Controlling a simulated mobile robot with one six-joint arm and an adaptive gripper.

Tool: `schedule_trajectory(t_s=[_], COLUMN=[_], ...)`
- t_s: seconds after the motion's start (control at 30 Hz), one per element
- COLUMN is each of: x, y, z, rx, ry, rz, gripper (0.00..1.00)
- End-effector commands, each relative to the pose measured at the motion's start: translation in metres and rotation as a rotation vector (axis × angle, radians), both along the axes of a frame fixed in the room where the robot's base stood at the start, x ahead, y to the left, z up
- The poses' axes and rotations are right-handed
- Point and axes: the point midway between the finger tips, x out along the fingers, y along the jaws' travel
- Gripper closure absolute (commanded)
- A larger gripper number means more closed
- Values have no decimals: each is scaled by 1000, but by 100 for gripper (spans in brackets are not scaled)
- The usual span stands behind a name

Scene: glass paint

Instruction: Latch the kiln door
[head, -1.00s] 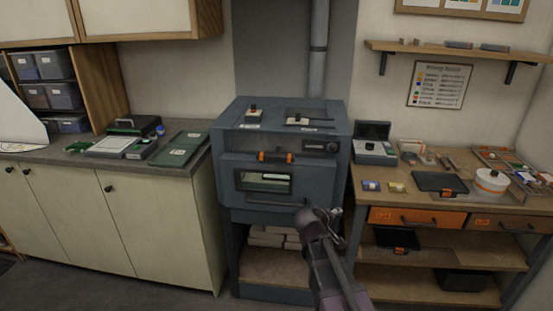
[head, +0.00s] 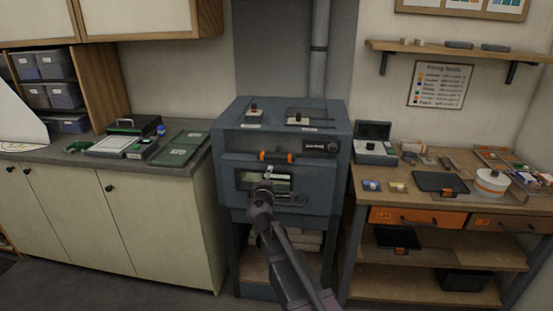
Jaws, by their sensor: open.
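The grey-blue kiln (head: 228,135) stands in the middle, with its door (head: 312,178) upright on the front face. The door looks closed or nearly so; I cannot tell whether a thin gap is left. A latch with orange ends (head: 290,157) sits at the door's top edge. The door's window (head: 245,180) is partly hidden by my arm. My gripper (head: 268,172) is open in front of the window, just below the latch. Its small size hides whether it touches anything.
A small dark panel (head: 320,147) with pale lettering is right of the latch. Two controls sit on the kiln top. A cluttered wooden bench (head: 440,202) stands close on the right, and a grey counter (head: 75,160) on the left.

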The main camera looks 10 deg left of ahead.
Motion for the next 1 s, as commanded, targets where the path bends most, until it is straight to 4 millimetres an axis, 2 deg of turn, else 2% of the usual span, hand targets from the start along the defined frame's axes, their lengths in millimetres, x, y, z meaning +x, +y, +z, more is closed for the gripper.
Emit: schedule_trajectory(t_s=[0.17,0.37,1.0], x=[3,16,108], y=[-1,-1,-5], z=[0,0,0], rx=[1,1,2], ry=[1,1,1], rz=[-2,-2,-4], gripper=[31,31,31])
